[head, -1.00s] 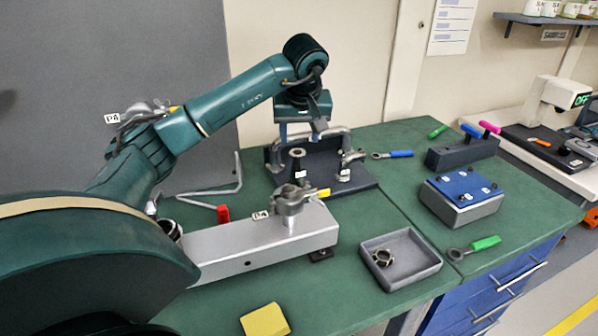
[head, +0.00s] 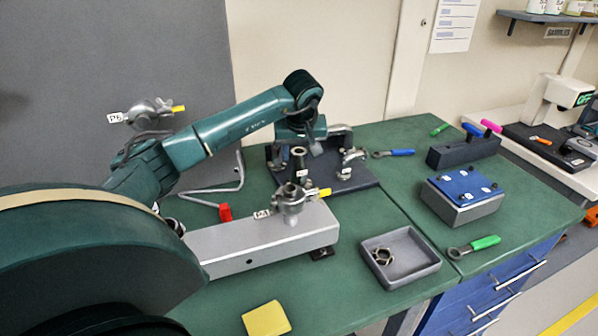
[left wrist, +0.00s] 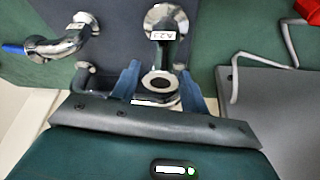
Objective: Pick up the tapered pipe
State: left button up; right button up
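The tapered pipe (head: 298,166) stands upright on the dark board, with a bright ring at its top and a label low on it. My left gripper (head: 314,147) is low over the board, close behind and slightly right of the pipe's top in the head view. In the left wrist view its two blue fingers (left wrist: 160,88) are spread apart. A labelled round flange (left wrist: 166,17) lies just beyond. My right gripper is not in view.
A shiny elbow fitting (head: 350,160) stands right of the pipe. A grey tray (head: 400,258) and blue-topped block (head: 463,190) are to the right.

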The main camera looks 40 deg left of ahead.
pick_arm(q)
jog(key=c, duration=0.8)
